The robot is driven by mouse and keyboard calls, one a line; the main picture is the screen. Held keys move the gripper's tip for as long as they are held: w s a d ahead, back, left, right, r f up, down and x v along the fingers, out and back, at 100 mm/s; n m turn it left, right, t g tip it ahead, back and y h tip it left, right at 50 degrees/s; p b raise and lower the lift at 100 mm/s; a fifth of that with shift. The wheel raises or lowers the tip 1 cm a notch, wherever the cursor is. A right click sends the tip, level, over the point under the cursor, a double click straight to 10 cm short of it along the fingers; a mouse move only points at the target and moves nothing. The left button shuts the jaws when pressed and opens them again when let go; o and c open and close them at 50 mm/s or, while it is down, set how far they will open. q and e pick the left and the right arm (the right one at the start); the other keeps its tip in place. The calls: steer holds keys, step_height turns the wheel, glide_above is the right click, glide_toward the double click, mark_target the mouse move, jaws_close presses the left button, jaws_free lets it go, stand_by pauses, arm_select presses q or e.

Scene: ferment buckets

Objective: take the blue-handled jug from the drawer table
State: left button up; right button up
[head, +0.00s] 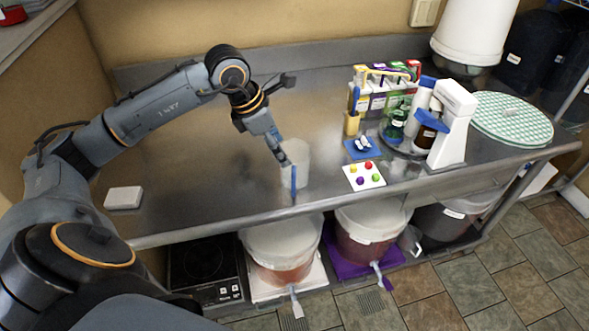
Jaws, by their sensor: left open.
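The blue-handled jug (299,157) is a clear, pale, see-through vessel standing upright on the steel table (220,160), near its front edge. Its blue handle (294,182) faces the front of the table. My left gripper (284,157) reaches down from the upper left, with its fingertips at the jug's left side near the rim. It is open; whether the fingers touch the jug or straddle its wall I cannot tell. My right gripper is not in view.
A white block (123,198) lies at the table's left. A white card with coloured dots (364,176), a blue mat (362,148), bottles and a white dispenser (453,125) stand to the right. Buckets (283,245) sit below.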

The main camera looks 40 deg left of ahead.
mark_target(297, 168)
arm_select(q)
steer(key=x, duration=0.4)
steer(key=shift+w+d+f+p, duration=0.15)
steer(key=shift+f+p, duration=0.2)
steer(key=shift+p, duration=0.05)
steer(key=p+x, duration=0.2)
steer(key=x, duration=0.2)
steer(key=shift+w+d+f+p, duration=0.25)
steer(key=shift+w+f+p, duration=0.05)
steer(key=shift+w+p, duration=0.1)
steer(key=shift+f, duration=0.25)
jaws_close()
